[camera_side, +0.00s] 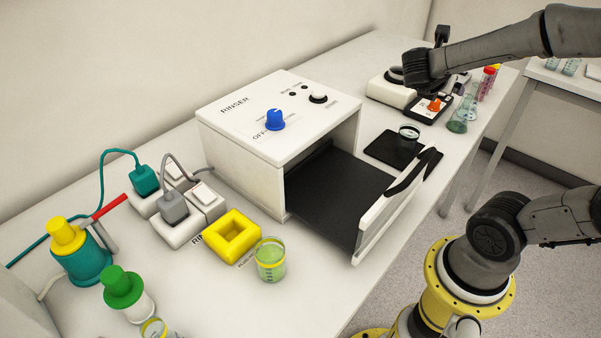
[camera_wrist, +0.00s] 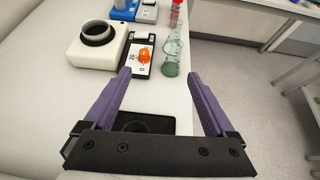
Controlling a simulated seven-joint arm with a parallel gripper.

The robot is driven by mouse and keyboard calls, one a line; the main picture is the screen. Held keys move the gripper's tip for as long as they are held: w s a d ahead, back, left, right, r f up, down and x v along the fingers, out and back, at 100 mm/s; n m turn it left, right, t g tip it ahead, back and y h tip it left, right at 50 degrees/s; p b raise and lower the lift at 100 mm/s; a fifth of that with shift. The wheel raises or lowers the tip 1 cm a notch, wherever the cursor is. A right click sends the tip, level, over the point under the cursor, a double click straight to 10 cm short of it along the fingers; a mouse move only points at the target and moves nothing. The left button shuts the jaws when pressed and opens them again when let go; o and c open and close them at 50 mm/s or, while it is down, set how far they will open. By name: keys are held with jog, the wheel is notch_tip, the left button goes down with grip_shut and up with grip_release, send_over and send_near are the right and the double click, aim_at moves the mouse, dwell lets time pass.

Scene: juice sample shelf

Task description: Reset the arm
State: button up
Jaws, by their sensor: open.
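My gripper (camera_wrist: 159,73) is open and empty in the wrist view, its two purple fingers spread wide above the table. In the side view my arm's end hangs high over the far part of the table, and its fingers cannot be made out. A black pad (camera_wrist: 158,125) lies below the gripper bar in the wrist view, partly hidden by it. In the side view a small clear glass dish (camera_side: 409,132) is on this pad.
The white rinser box (camera_side: 254,125) has its black-floored front compartment (camera_side: 330,195) open. A green-filled beaker (camera_side: 270,262) stands near a yellow square holder (camera_side: 232,237). Flasks (camera_side: 458,122) and a device with an orange knob (camera_side: 434,104) stand at the far end.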

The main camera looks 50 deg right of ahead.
jog(key=w+d+r+n+t, duration=0.2)
jog(key=d, duration=0.5)
jog(key=w+a+n+t+y, duration=0.4)
jog(key=w+n+t+y, duration=0.1)
jog(key=w+n+t, duration=0.2)
jog(key=shift+w+a+r+n+t, duration=0.2)
jog(key=shift+w+r+n+t, duration=0.15)
jog(key=shift+w+n, duration=0.65)
dwell(0.8)
